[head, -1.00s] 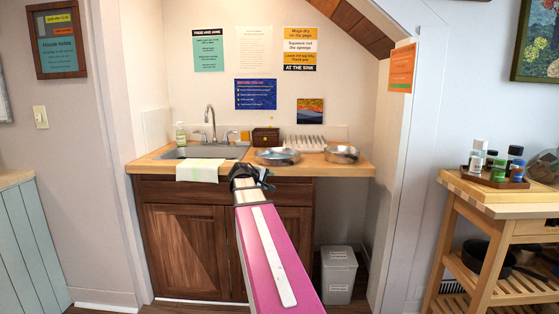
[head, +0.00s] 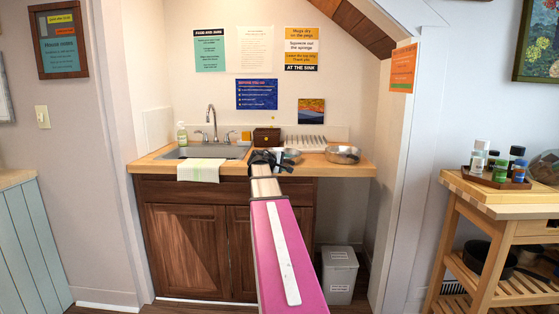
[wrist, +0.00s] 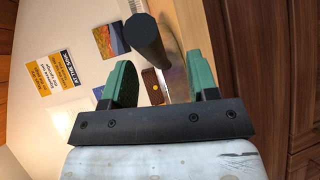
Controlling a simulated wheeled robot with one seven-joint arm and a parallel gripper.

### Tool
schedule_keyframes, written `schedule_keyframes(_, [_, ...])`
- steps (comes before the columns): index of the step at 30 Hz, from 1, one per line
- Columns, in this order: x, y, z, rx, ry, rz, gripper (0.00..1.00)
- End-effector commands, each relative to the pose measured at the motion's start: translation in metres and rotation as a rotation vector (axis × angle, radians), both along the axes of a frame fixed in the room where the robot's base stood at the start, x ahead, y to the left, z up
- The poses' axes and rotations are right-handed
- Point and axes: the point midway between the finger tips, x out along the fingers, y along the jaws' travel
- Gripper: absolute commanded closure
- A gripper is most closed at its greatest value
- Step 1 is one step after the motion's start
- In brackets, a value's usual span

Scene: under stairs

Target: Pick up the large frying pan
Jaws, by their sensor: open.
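A wide metal frying pan (head: 291,155) lies on the wooden counter right of the sink, largely hidden behind my gripper (head: 264,160) in the head view. In the wrist view its thick black handle (wrist: 150,45) points toward the camera. The handle lies ahead of the gap between the green fingers of my gripper (wrist: 161,78), which is open and empty. Part of the shiny pan body (wrist: 178,75) shows behind the handle. A smaller-looking metal pan (head: 342,155) sits to the right on the counter.
The sink (head: 205,152) with a towel (head: 201,170) over the counter's front edge is on the left. A brown box (head: 267,137) and a white drying rack (head: 305,143) stand behind the pans. A cart (head: 497,201) with bottles is at the right. The wall is close behind.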

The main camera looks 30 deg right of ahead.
Motion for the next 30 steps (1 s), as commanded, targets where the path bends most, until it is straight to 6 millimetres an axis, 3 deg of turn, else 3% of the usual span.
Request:
schedule_keyframes(6, [0.012, -0.030, -0.005, 0.001, 0.001, -0.001, 0.46])
schedule_keyframes(14, [0.013, -0.034, -0.006, 0.001, 0.000, 0.000, 0.46])
schedule_keyframes(15, [0.013, -0.034, -0.006, 0.001, 0.000, 0.000, 0.49])
schedule_keyframes(20, [0.013, -0.034, -0.006, 0.001, 0.001, -0.001, 1.00])
schedule_keyframes(30, [0.013, -0.033, -0.005, 0.001, -0.004, 0.000, 1.00])
